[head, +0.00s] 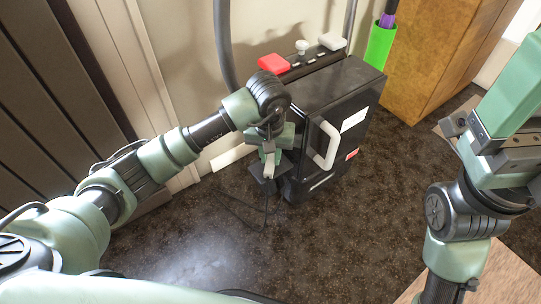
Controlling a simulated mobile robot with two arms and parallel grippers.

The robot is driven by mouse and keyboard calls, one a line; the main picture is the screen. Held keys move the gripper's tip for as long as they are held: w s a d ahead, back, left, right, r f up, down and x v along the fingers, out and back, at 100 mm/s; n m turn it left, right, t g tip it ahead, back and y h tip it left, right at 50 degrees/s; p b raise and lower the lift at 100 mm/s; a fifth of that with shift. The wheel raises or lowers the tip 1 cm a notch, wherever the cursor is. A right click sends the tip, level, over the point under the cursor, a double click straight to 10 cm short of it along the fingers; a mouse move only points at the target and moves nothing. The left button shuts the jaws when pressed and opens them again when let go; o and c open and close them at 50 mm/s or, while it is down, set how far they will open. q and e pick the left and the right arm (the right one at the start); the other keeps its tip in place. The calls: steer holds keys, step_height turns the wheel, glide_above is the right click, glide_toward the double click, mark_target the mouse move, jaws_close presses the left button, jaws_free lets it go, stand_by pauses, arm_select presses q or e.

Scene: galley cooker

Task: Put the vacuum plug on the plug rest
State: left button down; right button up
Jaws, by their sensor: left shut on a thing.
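My left gripper (267,168) is shut on a small dark block that looks like the vacuum plug (262,184). It holds the plug in front of the left side of the black vacuum (335,95). A thin dark cord hangs below the plug towards the floor. I cannot tell whether the plug touches the vacuum, and I cannot make out the plug rest for sure. My right arm's hand (482,135) is at the right edge, far from the plug; its fingertips do not show clearly.
The dark speckled floor (330,240) is open in front.

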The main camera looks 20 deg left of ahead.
arm_select(q)
steer(key=c, duration=1.3)
jaws_free()
steer(key=shift+f, duration=0.15)
steer(key=shift+o, duration=0.2)
